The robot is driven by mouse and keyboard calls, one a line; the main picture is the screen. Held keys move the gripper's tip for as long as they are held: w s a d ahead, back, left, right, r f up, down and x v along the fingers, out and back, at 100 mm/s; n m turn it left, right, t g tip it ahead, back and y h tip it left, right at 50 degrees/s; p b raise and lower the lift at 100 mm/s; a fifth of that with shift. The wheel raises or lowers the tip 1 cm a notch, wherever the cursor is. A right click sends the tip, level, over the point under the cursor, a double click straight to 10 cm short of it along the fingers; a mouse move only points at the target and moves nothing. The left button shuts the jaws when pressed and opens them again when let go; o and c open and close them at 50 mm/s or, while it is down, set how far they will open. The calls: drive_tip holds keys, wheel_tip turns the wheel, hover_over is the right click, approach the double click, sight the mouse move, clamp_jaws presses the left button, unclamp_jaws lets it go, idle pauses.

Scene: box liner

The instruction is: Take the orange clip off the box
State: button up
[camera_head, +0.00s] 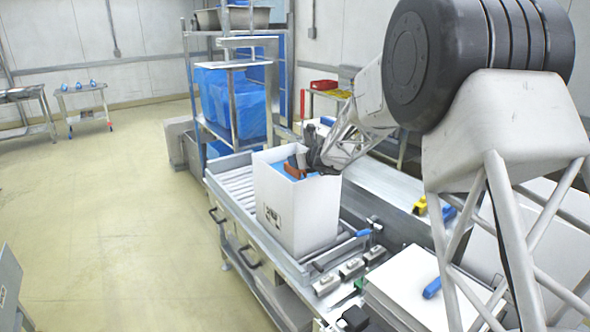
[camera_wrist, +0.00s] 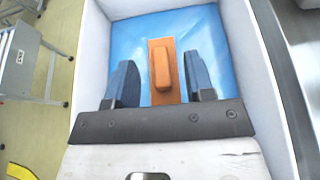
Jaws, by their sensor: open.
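The orange clip (camera_wrist: 163,70) lies upright in the wrist view, against the blue liner inside the box. It also shows in the head view (camera_head: 293,171) near the box's top rim. The white box (camera_head: 290,215) stands on the roller conveyor, with blue liner (camera_wrist: 206,38) inside it. My gripper (camera_wrist: 160,82) is open, with one blue finger on each side of the clip and a visible gap to it on both sides. In the head view, my gripper (camera_head: 305,165) is over the box opening and partly hides the clip.
The roller conveyor (camera_head: 234,181) runs under the box. A stack of white sheets (camera_head: 405,285) lies at the front right. A yellow item (camera_head: 420,205) sits to the right. A rack with blue bags (camera_head: 232,105) stands behind.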

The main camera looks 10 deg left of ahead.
drive_tip(key=shift+x, duration=1.8)
drive_tip(key=shift+c, duration=0.5)
drive_tip(key=c, duration=0.6)
drive_tip(key=shift+o, duration=0.2)
drive_tip(key=shift+r, duration=0.15)
wheel_tip(320, 180, up, 10)
